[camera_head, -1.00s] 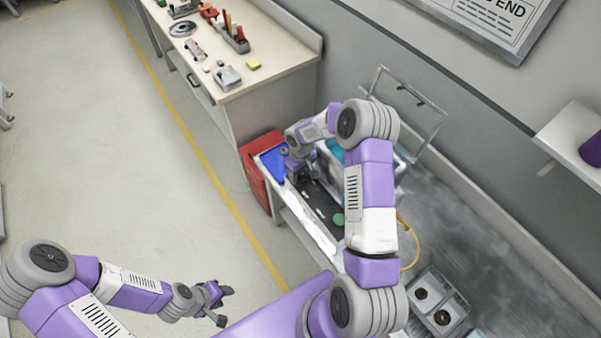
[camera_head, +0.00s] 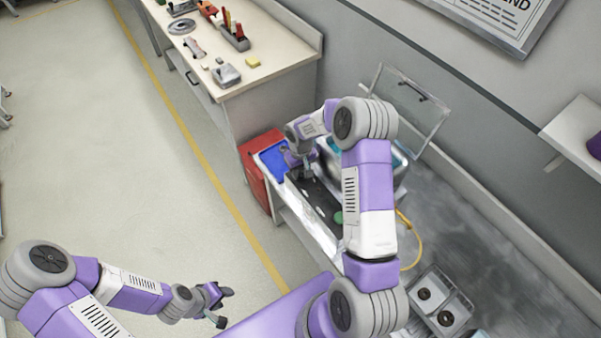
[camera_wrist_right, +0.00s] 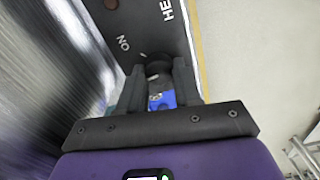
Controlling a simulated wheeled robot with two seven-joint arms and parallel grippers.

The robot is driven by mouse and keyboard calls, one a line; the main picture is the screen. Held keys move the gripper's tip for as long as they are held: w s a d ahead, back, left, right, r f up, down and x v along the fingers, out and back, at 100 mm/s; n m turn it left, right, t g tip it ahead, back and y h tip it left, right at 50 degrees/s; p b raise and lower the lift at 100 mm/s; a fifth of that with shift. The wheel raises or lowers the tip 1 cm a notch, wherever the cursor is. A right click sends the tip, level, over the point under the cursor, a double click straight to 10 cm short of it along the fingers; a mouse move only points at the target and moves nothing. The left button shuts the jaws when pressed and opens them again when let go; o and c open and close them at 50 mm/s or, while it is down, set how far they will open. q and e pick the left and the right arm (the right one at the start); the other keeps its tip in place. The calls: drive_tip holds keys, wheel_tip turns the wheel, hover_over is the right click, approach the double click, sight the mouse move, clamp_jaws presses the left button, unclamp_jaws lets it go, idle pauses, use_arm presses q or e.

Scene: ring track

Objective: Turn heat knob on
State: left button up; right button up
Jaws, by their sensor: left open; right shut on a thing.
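The dark round heat knob (camera_wrist_right: 158,67) sits on a dark panel (camera_wrist_right: 125,25) in the right wrist view. White lettering "ON" and part of "HE..." shows on the panel. My right gripper (camera_wrist_right: 159,80) is shut on the knob, with one finger on each side of it; the fingers hide part of it. In the head view my right gripper (camera_head: 308,172) is at the front of the machine (camera_head: 395,180) with a raised clear lid (camera_head: 411,108), and the knob cannot be made out there. My left gripper (camera_head: 224,305) is open and empty over the floor.
A workbench with tools (camera_head: 250,85) stands behind. Open floor (camera_head: 100,170) lies to the left.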

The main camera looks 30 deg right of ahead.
drive_tip(key=m+b, duration=0.1)
drive_tip(key=m, duration=0.1)
drive_tip(key=shift+f+m+b, duration=0.1)
drive_tip(key=shift+m+b, duration=0.3)
drive_tip(key=m+b, duration=0.1)
drive_tip(key=m, duration=0.1)
drive_tip(key=shift+m, duration=0.4)
drive_tip(key=shift+m+b, duration=0.4)
drive_tip(key=shift+m, duration=2.4)
drive_tip(key=o, duration=1.1)
drive_tip(key=shift+c, duration=0.2)
